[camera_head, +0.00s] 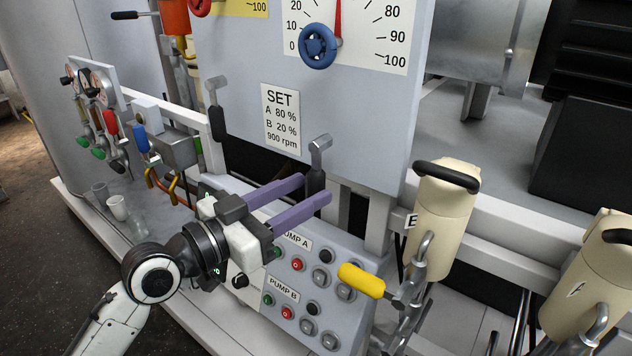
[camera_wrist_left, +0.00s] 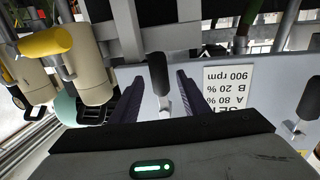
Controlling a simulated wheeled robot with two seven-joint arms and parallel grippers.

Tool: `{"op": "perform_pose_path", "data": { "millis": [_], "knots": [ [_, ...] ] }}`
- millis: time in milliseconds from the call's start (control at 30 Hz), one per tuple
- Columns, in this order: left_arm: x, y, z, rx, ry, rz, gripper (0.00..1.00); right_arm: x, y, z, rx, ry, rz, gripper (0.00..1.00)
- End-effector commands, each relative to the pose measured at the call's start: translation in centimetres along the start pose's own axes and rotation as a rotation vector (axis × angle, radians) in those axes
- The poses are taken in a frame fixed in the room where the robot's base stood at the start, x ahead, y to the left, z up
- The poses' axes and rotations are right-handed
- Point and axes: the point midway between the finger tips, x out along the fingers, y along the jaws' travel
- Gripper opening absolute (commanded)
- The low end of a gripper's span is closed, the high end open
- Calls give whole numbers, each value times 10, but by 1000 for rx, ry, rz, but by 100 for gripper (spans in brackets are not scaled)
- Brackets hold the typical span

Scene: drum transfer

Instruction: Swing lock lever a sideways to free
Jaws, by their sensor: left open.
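A lock lever (camera_head: 320,143) with a metal head and black grip is on the lower edge of the grey panel, right of the SET sign. A similar lever (camera_head: 217,120) is left of the sign. I see no letter on either, so I cannot tell which is a. My left gripper (camera_head: 316,188) is open, its purple fingers at the right-hand lever. In the left wrist view, that lever's black grip (camera_wrist_left: 160,72) shows between the two fingers (camera_wrist_left: 160,90), with visible gaps on both sides. The other lever (camera_wrist_left: 308,103) is at the right there. My right gripper is not in view.
The pump button box (camera_head: 318,290) is below my left gripper. A yellow-handled valve (camera_head: 361,281) and a cream cylinder (camera_head: 441,225) stand to the right. The SET sign (camera_head: 281,121) lies flat on the panel.

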Motion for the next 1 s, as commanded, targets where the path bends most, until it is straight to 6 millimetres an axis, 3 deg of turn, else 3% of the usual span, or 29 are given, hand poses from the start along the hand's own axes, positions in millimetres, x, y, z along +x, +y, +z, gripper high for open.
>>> {"op": "perform_pose_path", "data": {
  "millis": [200,567,800,1000],
  "knots": [
    [28,0,0,-1,0,0,42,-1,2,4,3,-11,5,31],
    [33,0,1,0,-1,0,42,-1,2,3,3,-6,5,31],
    [33,0,1,0,-1,0,3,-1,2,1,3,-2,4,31],
    [33,0,1,-1,-1,-1,0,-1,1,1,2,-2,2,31]
  ]
}}
